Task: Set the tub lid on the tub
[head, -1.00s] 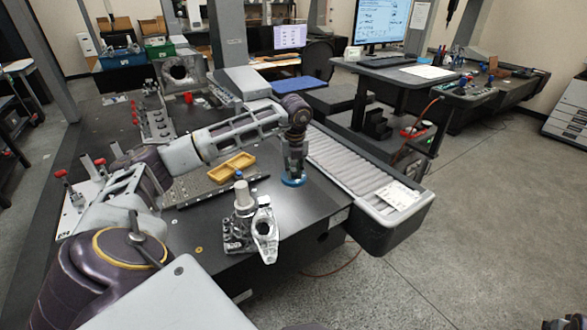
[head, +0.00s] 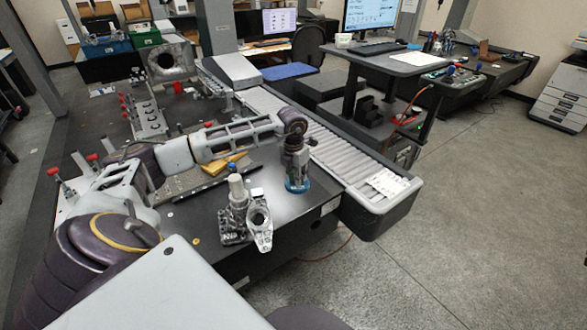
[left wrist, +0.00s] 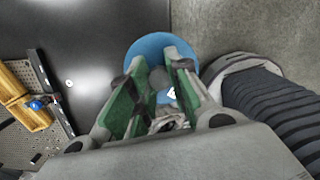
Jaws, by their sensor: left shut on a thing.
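My left gripper (head: 296,178) points down near the right edge of the black table. It is shut on the tub lid (head: 299,187), a round blue disc. In the left wrist view, the blue lid (left wrist: 135,58) shows beyond the green-padded fingers (left wrist: 158,92), with a grey knob between them. There it overlaps the table's edge and the floor. I cannot pick out the tub in either view; the lid and gripper may hide it. My right gripper is not in view.
A metal fixture with a pale upright post (head: 236,190) and a ring-ended casting (head: 259,222) stand at the table's front. A ribbed grey conveyor (head: 345,160) runs along the right side. Bare black tabletop lies around the fixture.

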